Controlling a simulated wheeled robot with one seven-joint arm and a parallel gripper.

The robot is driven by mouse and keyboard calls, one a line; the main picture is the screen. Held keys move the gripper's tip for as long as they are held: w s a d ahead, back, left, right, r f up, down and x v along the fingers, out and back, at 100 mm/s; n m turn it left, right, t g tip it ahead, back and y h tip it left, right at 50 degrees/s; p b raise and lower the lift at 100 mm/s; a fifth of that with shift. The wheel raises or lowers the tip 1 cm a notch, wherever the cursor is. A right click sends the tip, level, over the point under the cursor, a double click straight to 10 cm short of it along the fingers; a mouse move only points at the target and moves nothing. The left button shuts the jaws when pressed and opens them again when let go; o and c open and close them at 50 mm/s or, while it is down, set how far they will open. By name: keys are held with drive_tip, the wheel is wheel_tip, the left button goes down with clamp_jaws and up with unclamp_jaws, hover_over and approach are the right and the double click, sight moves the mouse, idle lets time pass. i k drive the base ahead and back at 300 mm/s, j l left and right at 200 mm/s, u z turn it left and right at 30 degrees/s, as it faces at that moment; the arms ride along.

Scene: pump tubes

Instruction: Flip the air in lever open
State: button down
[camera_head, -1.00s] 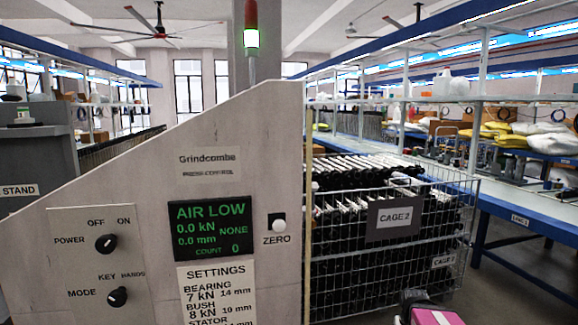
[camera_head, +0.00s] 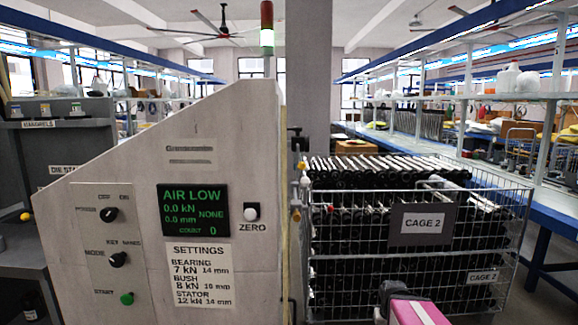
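The press control cabinet (camera_head: 235,130) fills the left and middle of the view. Its screen (camera_head: 193,210) reads AIR LOW, 0.0 kN and 0.0 mm. A pink and black part at the bottom right moves with me and seems to be mine. No gripper fingertips show.
A wire cage marked CAGE 2 (camera_head: 416,225), filled with dark tubes, stands right of the cabinet, close to the fittings. A blue-edged bench (camera_head: 548,217) runs along the right. A grey stand (camera_head: 70,150) is at the left.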

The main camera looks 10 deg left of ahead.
sight(302, 165)
drive_tip(key=k+l+u, duration=0.1)
drive_tip(key=u, duration=0.6)
